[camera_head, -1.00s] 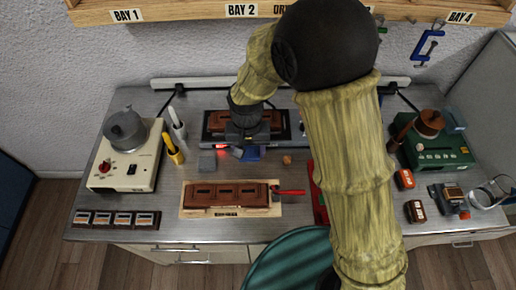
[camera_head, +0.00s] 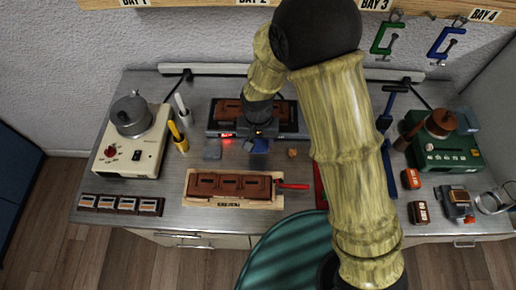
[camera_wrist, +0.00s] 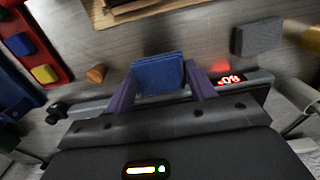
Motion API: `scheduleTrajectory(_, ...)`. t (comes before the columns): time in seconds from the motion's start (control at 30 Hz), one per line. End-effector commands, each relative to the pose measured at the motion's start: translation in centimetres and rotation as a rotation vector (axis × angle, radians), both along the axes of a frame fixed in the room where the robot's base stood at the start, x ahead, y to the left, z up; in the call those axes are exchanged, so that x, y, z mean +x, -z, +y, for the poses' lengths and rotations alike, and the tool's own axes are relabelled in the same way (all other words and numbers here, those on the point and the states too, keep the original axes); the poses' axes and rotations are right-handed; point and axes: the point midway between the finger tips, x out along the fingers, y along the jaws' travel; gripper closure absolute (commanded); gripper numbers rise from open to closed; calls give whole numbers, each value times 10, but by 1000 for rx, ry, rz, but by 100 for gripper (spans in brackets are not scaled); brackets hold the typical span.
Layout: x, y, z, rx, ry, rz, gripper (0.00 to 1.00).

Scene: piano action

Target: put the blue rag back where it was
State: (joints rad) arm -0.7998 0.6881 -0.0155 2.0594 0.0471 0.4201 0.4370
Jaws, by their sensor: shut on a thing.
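The blue rag (camera_wrist: 158,76) is a small folded block between the two purple fingers of my gripper (camera_wrist: 160,84) in the wrist view. The fingers are shut on it. In the head view the blue rag (camera_head: 259,146) shows just in front of the dark device with a red display (camera_head: 228,135), low over the steel bench (camera_head: 330,95). My gripper (camera_head: 258,134) is above it, partly hidden by my wrist. I cannot tell whether the rag touches the bench.
A grey block (camera_head: 212,152) lies left of the rag and a small brown cork-like piece (camera_head: 292,153) right of it. A brown piece on a wooden board (camera_head: 230,188) lies in front. A yellow pen-like tool (camera_head: 178,138) stands left. A green machine (camera_head: 440,152) is at right.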

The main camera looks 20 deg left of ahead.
Motion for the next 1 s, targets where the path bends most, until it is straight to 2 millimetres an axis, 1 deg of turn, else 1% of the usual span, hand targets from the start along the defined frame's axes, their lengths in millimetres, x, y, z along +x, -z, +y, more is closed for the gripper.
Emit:
scheduleTrajectory(0.03, 0, 5, 0, -2, 0, 2, 70)
scheduleTrajectory(0.1, 0, 8, 0, 0, 0, 0, 70)
scheduleTrajectory(0.43, 0, 11, 0, 0, 0, 0, 70)
scheduleTrajectory(0.53, 0, 20, 0, -1, 0, 1, 70)
scheduleTrajectory(0.73, 0, 46, 0, 0, 0, 1, 70)
scheduleTrajectory(0.83, 0, 50, 0, 1, 0, -1, 70)
scheduleTrajectory(1.0, 0, 51, 0, 2, 0, -2, 70)
